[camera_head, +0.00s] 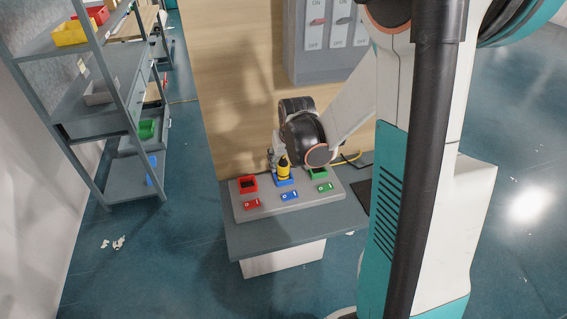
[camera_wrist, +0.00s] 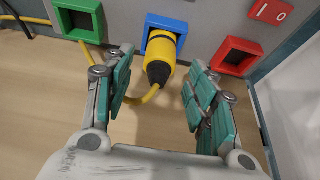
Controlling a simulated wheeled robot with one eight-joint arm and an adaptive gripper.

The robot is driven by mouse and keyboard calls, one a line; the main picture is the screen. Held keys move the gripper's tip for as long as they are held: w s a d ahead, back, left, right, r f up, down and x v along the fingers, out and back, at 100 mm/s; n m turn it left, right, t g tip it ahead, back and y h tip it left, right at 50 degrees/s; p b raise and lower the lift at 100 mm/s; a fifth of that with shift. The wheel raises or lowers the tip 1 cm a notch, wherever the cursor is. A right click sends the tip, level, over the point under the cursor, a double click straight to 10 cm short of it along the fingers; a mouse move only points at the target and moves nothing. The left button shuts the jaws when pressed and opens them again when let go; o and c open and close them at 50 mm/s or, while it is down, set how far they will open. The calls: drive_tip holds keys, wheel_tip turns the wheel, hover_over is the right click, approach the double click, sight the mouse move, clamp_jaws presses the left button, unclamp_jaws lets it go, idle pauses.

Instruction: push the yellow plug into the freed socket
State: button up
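The yellow plug (camera_wrist: 160,60), with a black cable end, stands at the blue socket (camera_wrist: 165,22) in the wrist view. Its front end is inside or against the blue frame; I cannot tell how deep. In the head view the plug (camera_head: 283,170) stands upright over the blue socket (camera_head: 284,183). My gripper (camera_wrist: 158,62) is open, with one teal-padded finger on each side of the plug and visible gaps to both. In the head view my gripper (camera_head: 275,157) is small and partly hidden by my wrist.
The red socket (camera_head: 247,184) and green socket (camera_head: 318,173) look empty, beside the blue one on a grey panel (camera_head: 300,204). Red, blue and green switches sit in front. The yellow cable (camera_wrist: 88,55) runs left past the green socket. A shelf rack (camera_head: 125,95) stands left.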

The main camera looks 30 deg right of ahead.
drive_tip(key=p+v, duration=0.1)
drive_tip(key=v, duration=0.5)
drive_tip(key=shift+r, duration=0.4)
drive_tip(key=shift+s, duration=0.1)
